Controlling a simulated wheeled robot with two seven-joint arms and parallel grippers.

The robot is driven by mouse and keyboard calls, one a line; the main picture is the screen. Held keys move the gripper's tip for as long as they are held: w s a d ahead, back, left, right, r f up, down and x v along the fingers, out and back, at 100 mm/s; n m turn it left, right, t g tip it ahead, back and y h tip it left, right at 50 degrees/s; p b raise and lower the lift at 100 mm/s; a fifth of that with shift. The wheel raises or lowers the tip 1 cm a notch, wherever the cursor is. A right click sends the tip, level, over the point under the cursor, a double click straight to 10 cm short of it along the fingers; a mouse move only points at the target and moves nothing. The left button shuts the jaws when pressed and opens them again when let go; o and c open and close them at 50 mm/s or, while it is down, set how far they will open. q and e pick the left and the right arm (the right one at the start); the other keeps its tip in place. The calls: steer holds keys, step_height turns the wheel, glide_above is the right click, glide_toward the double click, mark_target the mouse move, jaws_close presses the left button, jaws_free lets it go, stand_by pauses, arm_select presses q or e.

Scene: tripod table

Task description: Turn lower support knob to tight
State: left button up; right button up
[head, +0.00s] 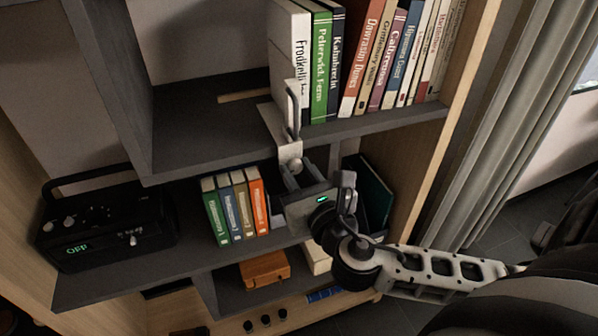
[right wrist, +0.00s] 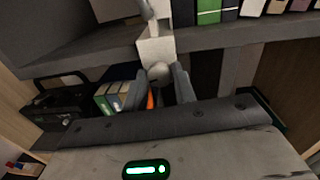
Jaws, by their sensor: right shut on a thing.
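A pale metal support (head: 289,150) is fixed at the front edge of the middle shelf, with an upright bar (head: 292,110) above the edge and a small round knob (head: 295,165) below it. The knob also shows in the right wrist view (right wrist: 158,72), at the foot of the support's plate (right wrist: 156,49). My right gripper (head: 300,174) reaches up from below and is shut on the knob, with one finger on each side. The fingers hide part of the knob, and I cannot tell its turn. My left gripper is not in view.
A row of books (head: 375,60) stands on the upper shelf beside the support. Several small books (head: 236,208) stand on the shelf below, close left of my right gripper. A black radio (head: 105,225) reading OFF is further left. A brown box (head: 264,268) sits lower.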

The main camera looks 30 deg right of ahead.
steer(key=m+b, duration=0.1)
steer(key=m, duration=0.5)
steer(key=shift+f, duration=0.15)
steer(key=m+b, duration=0.1)
steer(key=m, duration=0.4)
steer(key=m+b, duration=0.1)
steer(key=m, duration=0.2)
steer(key=shift+t+h, duration=0.3)
steer(key=shift+h, duration=0.1)
steer(key=m, duration=0.3)
steer(key=shift+m+b, duration=0.3)
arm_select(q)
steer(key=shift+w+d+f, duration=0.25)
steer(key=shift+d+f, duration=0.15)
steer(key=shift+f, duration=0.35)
arm_select(e)
steer(key=shift+m+h, duration=0.3)
steer(key=shift+m, duration=1.5)
steer(key=o, duration=1)
steer(key=shift+s, duration=0.1)
